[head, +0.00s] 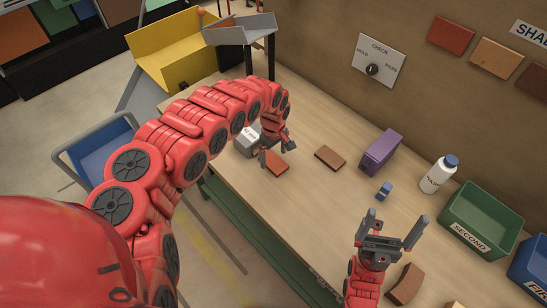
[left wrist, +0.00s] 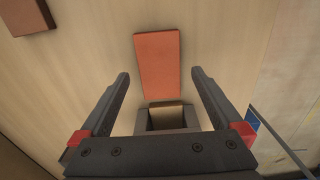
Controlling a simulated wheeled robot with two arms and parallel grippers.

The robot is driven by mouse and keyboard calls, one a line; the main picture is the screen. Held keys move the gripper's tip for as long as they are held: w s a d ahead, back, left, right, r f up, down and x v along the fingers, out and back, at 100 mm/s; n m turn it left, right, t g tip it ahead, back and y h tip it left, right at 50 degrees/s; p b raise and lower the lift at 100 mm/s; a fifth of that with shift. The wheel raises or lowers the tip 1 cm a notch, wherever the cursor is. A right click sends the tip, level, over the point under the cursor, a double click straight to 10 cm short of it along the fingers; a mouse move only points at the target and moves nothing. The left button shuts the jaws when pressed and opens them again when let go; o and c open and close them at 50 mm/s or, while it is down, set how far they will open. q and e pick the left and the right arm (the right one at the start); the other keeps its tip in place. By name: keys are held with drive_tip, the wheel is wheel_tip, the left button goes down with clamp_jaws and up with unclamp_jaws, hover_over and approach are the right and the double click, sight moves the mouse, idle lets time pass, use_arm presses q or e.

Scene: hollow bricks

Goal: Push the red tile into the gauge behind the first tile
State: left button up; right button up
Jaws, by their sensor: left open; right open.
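The red tile (head: 276,164) lies flat on the workbench. In the left wrist view the red tile (left wrist: 158,62) is straight ahead, its near end between my left fingertips in the picture, with space on both sides. My left gripper (head: 277,153) is open and empty, pointing down over the bench beside the tile. The gauge, a grey box with a white label (head: 246,138), stands just left of it. My right gripper (head: 392,232) is open and empty, away at the front right.
A brown tile (head: 330,156) lies right of the red one, near a purple block (head: 380,152). A blue piece (head: 384,190), white bottle (head: 437,177) and green bin (head: 481,219) stand further right.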

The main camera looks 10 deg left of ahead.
sight(267, 157)
use_arm(q)
drive_tip(key=shift+w+d+f, duration=0.1)
drive_tip(key=shift+d+f, duration=0.05)
drive_tip(key=shift+f, duration=1.05)
drive_tip(key=c, duration=1.5)
drive_tip(key=shift+p, duration=0.3)
drive_tip(key=shift+a+f, duration=0.1)
drive_tip(key=shift+a, duration=0.2)
drive_tip(key=shift+w+a+b, duration=0.3)
drive_tip(key=shift+a+b, duration=0.15)
drive_tip(key=shift+a, duration=0.05)
drive_tip(key=shift+w+a+b, duration=0.25)
drive_tip(key=shift+a+b, duration=0.2)
drive_tip(key=shift+a, duration=0.15)
